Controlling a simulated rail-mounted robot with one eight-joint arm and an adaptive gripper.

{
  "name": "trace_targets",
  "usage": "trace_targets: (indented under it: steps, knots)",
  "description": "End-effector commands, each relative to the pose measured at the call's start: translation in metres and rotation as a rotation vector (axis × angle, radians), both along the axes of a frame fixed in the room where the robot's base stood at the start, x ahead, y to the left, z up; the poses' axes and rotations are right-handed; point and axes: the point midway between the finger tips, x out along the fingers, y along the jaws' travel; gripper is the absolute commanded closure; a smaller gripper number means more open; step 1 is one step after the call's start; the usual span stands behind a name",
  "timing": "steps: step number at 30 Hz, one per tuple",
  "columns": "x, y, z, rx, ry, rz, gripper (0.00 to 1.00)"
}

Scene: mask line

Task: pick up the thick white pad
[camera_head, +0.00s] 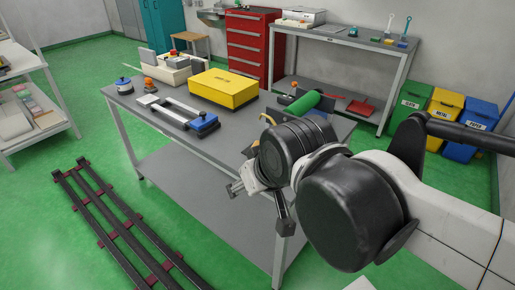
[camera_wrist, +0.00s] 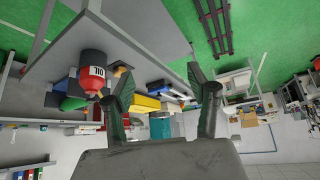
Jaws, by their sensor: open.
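I cannot pick out the thick white pad with certainty. A small white piece (camera_head: 148,100) sits at the left end of a rail-like device on the grey table in the head view. A pale block (camera_head: 147,58) stands at the table's back left. My gripper (camera_head: 261,209) hangs by the table's near right edge, apart from both. In the wrist view my gripper's two fingers (camera_wrist: 160,71) are spread, with nothing between them. My arm hides part of the table's right end.
The grey table (camera_head: 210,150) also carries a yellow box (camera_head: 224,88), a blue clamp (camera_head: 204,122) and a green roll (camera_head: 304,103). Dark floor rails (camera_head: 120,225) lie at left. Green floor between is free.

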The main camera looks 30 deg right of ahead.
Motion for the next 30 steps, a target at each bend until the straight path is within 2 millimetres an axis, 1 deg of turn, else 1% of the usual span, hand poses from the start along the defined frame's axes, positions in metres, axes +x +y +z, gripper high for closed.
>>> trace_targets:
  steps: [5, 10, 15, 23, 30]
  knots:
    - [0.026, -0.010, 0.011, 0.014, 0.027, -0.068, 0.46]
    - [0.062, -0.025, 0.019, 0.032, 0.064, -0.167, 0.46]
    - [0.100, -0.041, 0.022, 0.049, 0.097, -0.271, 0.46]
    - [0.160, -0.070, 0.013, 0.070, 0.141, -0.433, 0.46]
    - [0.215, -0.101, -0.009, 0.083, 0.174, -0.590, 0.46]
